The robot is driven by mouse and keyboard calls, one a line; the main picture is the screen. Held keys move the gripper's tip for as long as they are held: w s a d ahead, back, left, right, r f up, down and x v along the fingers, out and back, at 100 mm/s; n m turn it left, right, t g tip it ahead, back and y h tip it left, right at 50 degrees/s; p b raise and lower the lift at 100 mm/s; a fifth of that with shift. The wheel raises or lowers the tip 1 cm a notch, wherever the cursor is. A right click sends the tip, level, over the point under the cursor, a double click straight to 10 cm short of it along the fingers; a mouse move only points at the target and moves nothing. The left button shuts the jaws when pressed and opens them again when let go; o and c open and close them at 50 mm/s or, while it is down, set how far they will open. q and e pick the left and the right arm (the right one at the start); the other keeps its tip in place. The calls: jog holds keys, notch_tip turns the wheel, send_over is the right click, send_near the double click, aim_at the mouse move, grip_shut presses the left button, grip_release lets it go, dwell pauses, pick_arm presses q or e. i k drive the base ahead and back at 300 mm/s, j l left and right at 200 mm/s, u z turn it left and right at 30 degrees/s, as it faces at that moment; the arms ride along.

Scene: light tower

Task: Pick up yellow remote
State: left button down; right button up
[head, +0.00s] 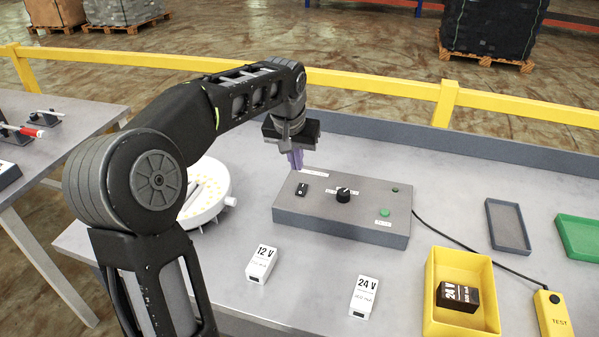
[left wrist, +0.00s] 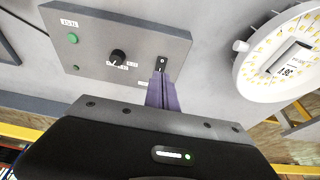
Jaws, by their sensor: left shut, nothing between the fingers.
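The yellow remote (head: 554,313), marked TEST, lies at the right front of the table, with a black cable running from it to the grey control box (head: 330,222). My left gripper (head: 297,160), with purple fingers, is shut and empty just above the back left part of the box, far to the left of the remote. In the left wrist view my shut fingers (left wrist: 160,93) point at the black switch on the control box (left wrist: 115,45). The remote is not in the left wrist view. My right gripper is not in view.
A yellow bin (head: 437,318) holding a black 24 V block (head: 458,296) stands left of the remote. White 12 V (head: 262,263) and 24 V (head: 364,297) blocks stand at the front. A grey tray (head: 507,226), a green tray (head: 580,238) and a round white lamp (head: 207,190) are also on the table.

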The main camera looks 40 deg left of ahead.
aim_at(553, 319)
jog(key=k, duration=1)
